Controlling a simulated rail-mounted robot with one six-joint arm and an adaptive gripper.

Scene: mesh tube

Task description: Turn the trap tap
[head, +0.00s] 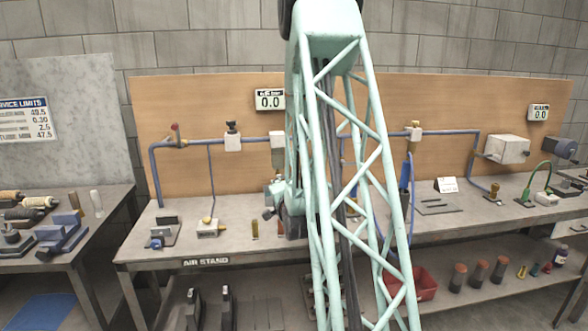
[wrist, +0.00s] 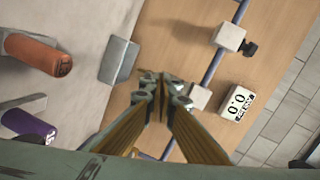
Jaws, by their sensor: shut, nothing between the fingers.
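A blue pipe (head: 205,143) runs along the wooden board and carries several fittings. Then comes a white block with a black knob (head: 232,135), which also shows in the wrist view (wrist: 228,38). A second white block (head: 278,140) is partly behind my arm; a white block (wrist: 200,97) shows just beyond my fingers in the wrist view. I cannot tell which fitting is the trap tap. My gripper (wrist: 163,86) is shut and empty, its tips close together in front of the board; contact cannot be judged.
A display reading 0.0 (head: 269,99) hangs above the pipe, also in the wrist view (wrist: 236,101). The bench (head: 130,250) holds small fixtures. An orange cylinder (wrist: 45,52), a purple cylinder (wrist: 30,125) and a grey block (wrist: 119,60) lie left of my fingers.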

